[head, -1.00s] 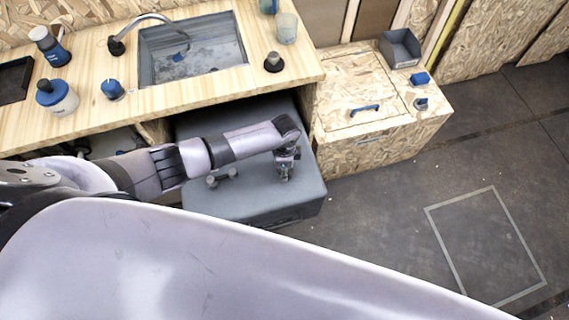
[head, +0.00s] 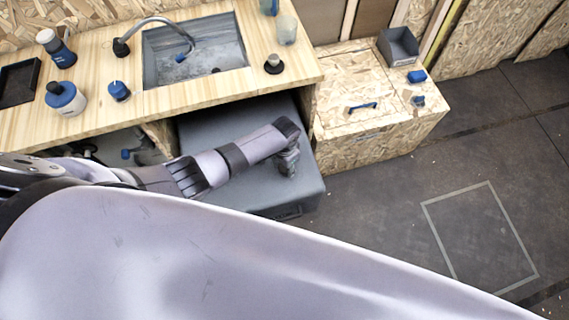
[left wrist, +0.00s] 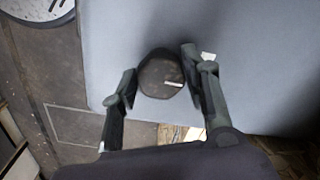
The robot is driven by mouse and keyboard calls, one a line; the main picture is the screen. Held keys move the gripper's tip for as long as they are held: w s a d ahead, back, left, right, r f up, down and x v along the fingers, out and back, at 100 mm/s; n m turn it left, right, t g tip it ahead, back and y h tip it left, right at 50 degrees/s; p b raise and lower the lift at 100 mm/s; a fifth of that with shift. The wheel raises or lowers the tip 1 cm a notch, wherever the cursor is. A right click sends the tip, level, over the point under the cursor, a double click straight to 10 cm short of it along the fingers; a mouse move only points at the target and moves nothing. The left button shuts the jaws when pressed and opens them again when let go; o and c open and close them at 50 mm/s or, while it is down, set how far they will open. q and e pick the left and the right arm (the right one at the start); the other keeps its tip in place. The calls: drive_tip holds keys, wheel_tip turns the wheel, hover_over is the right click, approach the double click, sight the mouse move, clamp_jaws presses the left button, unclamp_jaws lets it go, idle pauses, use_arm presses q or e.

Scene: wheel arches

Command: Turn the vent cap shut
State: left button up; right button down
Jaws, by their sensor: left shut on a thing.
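The vent cap (left wrist: 158,74) is a dark, many-sided knob with a short white mark that points to the right in the left wrist view. It sits on the flat top of a large grey tank (head: 215,125) under the wooden counter. My left gripper (left wrist: 157,72) is shut on the cap, one finger on each side. In the head view my left gripper (head: 288,165) points down near the tank's right end and hides the cap there. My right gripper is not in view.
The wooden counter (head: 110,120) with a sink (head: 195,75) overhangs the tank's back. An OSB chest (head: 370,130) with a blue handle stands to the right. Dark floor at the right is clear, with a taped outline (head: 485,240).

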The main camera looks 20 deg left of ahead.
sight(284, 168)
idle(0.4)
use_arm(q)
drive_tip(key=o, duration=1.1)
drive_tip(key=shift+o, duration=0.2)
drive_tip(key=shift+r, duration=0.1)
wheel_tip(284, 168, up, 12)
idle(0.4)
